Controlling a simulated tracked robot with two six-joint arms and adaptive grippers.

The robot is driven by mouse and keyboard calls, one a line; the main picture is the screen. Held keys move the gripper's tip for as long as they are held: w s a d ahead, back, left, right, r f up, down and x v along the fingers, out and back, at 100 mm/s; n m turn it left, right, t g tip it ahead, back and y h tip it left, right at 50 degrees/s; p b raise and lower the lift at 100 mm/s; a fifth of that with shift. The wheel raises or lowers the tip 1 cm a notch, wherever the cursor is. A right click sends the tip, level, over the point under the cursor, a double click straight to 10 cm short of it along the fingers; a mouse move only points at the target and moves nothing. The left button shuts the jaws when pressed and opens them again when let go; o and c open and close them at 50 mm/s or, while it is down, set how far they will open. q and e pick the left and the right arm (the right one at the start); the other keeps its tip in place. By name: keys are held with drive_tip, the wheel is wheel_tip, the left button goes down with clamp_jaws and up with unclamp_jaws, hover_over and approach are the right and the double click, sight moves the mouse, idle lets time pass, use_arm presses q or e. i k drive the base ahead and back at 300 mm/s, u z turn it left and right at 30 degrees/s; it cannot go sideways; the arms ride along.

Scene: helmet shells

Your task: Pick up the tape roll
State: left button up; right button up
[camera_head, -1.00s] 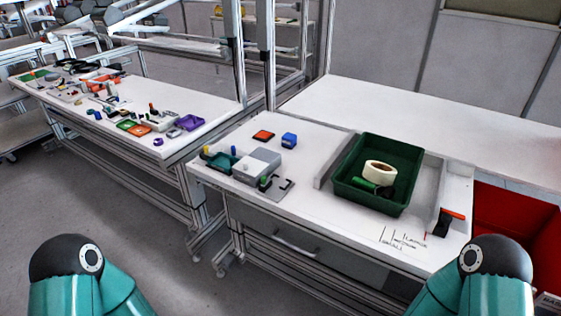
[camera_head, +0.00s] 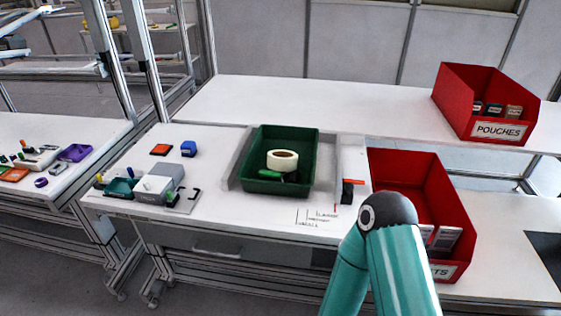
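The cream tape roll (camera_head: 282,159) lies in the dark green tray (camera_head: 311,146) on the white workbench (camera_head: 225,214). A green-handled item (camera_head: 270,176) lies in front of the roll in the same tray. A teal arm link of mine with a black joint cap shows at the lower right, in front of the bench. Neither of my grippers is in the picture, so their state and distance from the roll are hidden.
A red bin (camera_head: 459,213) stands right of the tray, partly behind my arm. Another red bin labelled POUCHES (camera_head: 487,104) stands at the back right. A grey fixture (camera_head: 160,184) and a blue block (camera_head: 188,149) sit left of the tray. The back surface is largely clear.

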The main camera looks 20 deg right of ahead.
sight(278, 160)
drive_tip(key=z, duration=1.55)
drive_tip(key=i, duration=0.1)
drive_tip(key=u, duration=2.95)
drive_tip(key=k, duration=1.65)
drive_tip(key=z, duration=0.9)
drive_tip(key=i, duration=1)
drive_tip(key=u, duration=0.1)
